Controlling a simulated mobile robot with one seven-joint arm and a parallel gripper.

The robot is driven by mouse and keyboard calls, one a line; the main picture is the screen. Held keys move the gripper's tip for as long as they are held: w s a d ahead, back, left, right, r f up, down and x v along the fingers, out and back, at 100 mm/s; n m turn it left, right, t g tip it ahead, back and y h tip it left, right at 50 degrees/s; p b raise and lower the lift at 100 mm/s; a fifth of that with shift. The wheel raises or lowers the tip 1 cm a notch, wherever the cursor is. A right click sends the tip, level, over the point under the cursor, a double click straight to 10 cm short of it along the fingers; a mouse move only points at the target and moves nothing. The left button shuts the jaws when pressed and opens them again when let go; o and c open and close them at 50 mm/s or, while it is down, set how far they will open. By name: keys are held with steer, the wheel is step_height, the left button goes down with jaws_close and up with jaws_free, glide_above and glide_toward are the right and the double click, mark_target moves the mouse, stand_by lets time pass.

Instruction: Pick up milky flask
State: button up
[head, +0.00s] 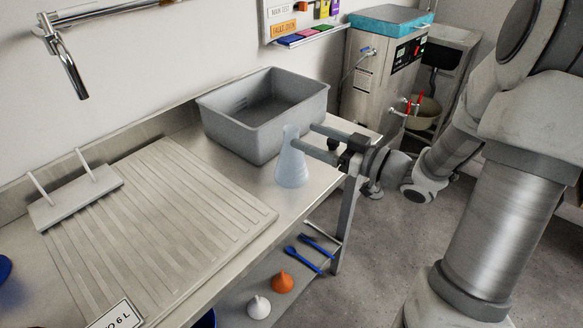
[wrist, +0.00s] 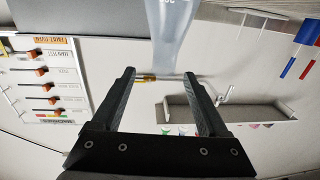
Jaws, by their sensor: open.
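The milky flask (head: 292,171) is a translucent, pale bluish cone with a narrow neck. It stands upright on the steel bench in front of the grey bin, near the bench's right end. My gripper (head: 303,136) comes in from the right with its two fingers level with the flask's neck. The fingers are spread apart and hold nothing. In the wrist view the flask (wrist: 172,32) appears upside down at the top, its neck end near the gap between my open fingertips (wrist: 160,74). Whether a finger touches the neck, I cannot tell.
A grey bin (head: 262,145) stands close behind the flask. A ribbed draining board (head: 150,225) covers the bench to the left, with a pronged rack (head: 75,197) on it. Orange (head: 283,281) and white (head: 258,306) cones and blue tools (head: 303,258) lie on the shelf below.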

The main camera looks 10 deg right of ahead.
mark_target(286, 130)
steer(key=x, duration=0.3)
steer(key=shift+a+b+x, duration=0.2)
steer(key=shift+b+x, duration=1)
steer(key=shift+x, duration=1.45)
steer(key=shift+s+f, duration=0.1)
steer(key=shift+s, duration=0.15)
jaws_close()
